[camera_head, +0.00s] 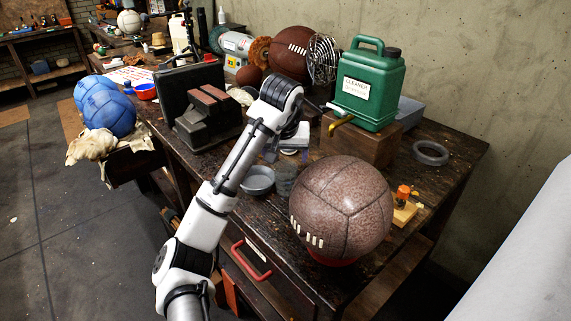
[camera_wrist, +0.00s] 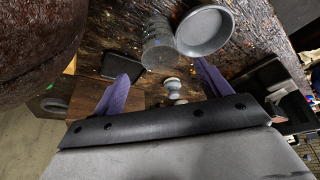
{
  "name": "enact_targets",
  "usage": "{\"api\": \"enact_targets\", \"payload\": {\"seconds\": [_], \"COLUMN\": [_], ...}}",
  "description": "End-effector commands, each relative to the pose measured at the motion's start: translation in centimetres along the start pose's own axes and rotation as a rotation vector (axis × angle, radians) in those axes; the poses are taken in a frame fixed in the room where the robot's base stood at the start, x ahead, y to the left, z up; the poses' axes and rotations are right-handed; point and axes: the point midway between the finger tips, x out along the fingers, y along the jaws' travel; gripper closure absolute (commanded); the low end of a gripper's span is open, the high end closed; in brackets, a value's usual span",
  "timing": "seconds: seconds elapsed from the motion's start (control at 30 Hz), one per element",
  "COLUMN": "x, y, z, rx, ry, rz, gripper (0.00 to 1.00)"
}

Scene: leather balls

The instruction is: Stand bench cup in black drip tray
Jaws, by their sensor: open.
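A grey, ribbed cup, which I take as the bench cup (camera_head: 285,179), stands on the dark wooden bench between a grey bowl and a large brown ball. In the wrist view the cup (camera_wrist: 158,45) is beyond my fingertips, beside the bowl. A flat black square tray, which I take as the drip tray (camera_wrist: 121,63), lies on the bench beyond the left finger. In the head view I cannot make the tray out. My gripper (camera_wrist: 163,80) is open, its two purple fingers apart and not around the cup. In the head view my gripper (camera_head: 289,152) hangs behind the cup, partly hidden by my arm.
The grey bowl (camera_head: 257,180) is close beside the cup. The large brown ball (camera_head: 341,208) stands close on the cup's right. A green cleaner canister (camera_head: 367,88) with a brass tap sits on a wooden block (camera_head: 360,143) behind. A grey ring (camera_head: 431,153) lies at the right.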

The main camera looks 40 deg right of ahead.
Motion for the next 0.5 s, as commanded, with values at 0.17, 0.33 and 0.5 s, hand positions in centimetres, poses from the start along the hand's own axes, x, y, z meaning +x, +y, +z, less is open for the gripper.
{"api": "enact_targets", "payload": {"seconds": [0.17, 0.33, 0.5], "x": [-2.0, -2.5, -2.5], "y": [-0.1, 0.0, 0.0], "z": [0.0, 0.1, 0.0], "rx": [0.000, 0.000, -0.001], "ry": [0.001, -0.001, -0.001], "rz": [-0.001, 0.001, 0.002], "gripper": [0.24, 0.24, 0.24]}}
